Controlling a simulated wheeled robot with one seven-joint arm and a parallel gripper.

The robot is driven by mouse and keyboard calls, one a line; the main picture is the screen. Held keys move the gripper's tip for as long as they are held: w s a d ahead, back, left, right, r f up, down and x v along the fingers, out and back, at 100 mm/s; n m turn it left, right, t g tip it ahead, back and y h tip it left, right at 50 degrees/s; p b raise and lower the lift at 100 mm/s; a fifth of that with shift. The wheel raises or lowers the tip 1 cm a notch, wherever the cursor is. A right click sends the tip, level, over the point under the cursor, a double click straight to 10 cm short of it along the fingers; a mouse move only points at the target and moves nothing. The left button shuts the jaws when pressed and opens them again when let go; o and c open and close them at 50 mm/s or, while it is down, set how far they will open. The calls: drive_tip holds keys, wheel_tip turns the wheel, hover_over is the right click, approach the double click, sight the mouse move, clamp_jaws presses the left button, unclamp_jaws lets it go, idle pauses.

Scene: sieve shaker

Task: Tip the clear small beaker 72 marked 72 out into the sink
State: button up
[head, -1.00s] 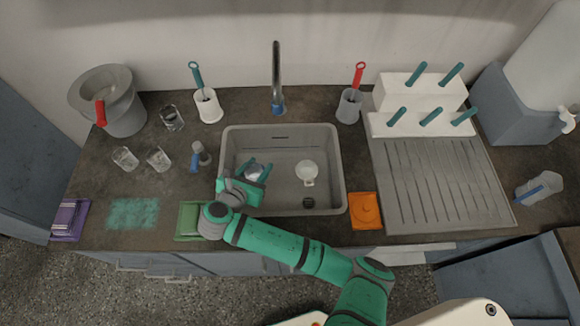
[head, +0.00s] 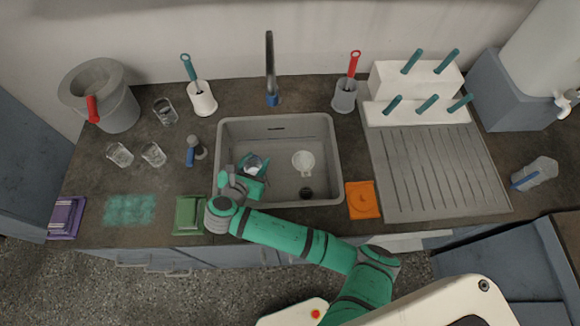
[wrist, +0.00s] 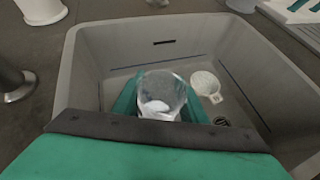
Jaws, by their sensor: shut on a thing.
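My gripper (head: 253,174) is over the left part of the grey sink (head: 328,127). Its green jaws are shut on a small clear beaker (head: 254,161). In the wrist view the beaker (wrist: 162,93) sits between the jaws, with something whitish in its lower part. Its tilt is hard to tell, and no marking on it can be read. A white strainer-like cup (head: 303,162) lies on the sink floor to the right of the beaker, near the dark drain (head: 306,193).
Two clear beakers (head: 120,154) (head: 153,154) and a third glass (head: 166,111) stand on the left counter. A tap (head: 271,70) rises behind the sink. An orange pad (head: 362,199) and ribbed drainboard (head: 440,165) are at right. A green sponge-like block (head: 189,214) lies front left.

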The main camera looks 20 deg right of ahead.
drive_tip(key=shift+s+d+r+m+y, duration=0.1)
drive_tip(key=shift+s+d+m+y, duration=0.05)
drive_tip(key=shift+d+m+y, duration=0.25)
idle(0.8)
drive_tip(key=shift+y, duration=0.3)
drive_tip(key=shift+d+f, duration=0.15)
drive_tip(key=shift+f, duration=0.05)
drive_tip(key=shift+s+d+f+m+y+p, duration=0.15)
drive_tip(key=shift+d+f+m+y+p, duration=0.15)
drive_tip(key=shift+d+f+m+y, duration=0.15)
idle(0.6)
drive_tip(key=shift+d+r+m+y, duration=0.25)
drive_tip(key=shift+d+m+y, duration=0.1)
drive_tip(key=shift+y, duration=0.1)
idle(0.5)
drive_tip(key=shift+s+p, duration=0.1)
drive_tip(key=shift+p, duration=0.35)
drive_tip(key=shift+d+r+p, duration=0.1)
drive_tip(key=shift+d+p, duration=0.2)
drive_tip(key=shift+p, duration=0.1)
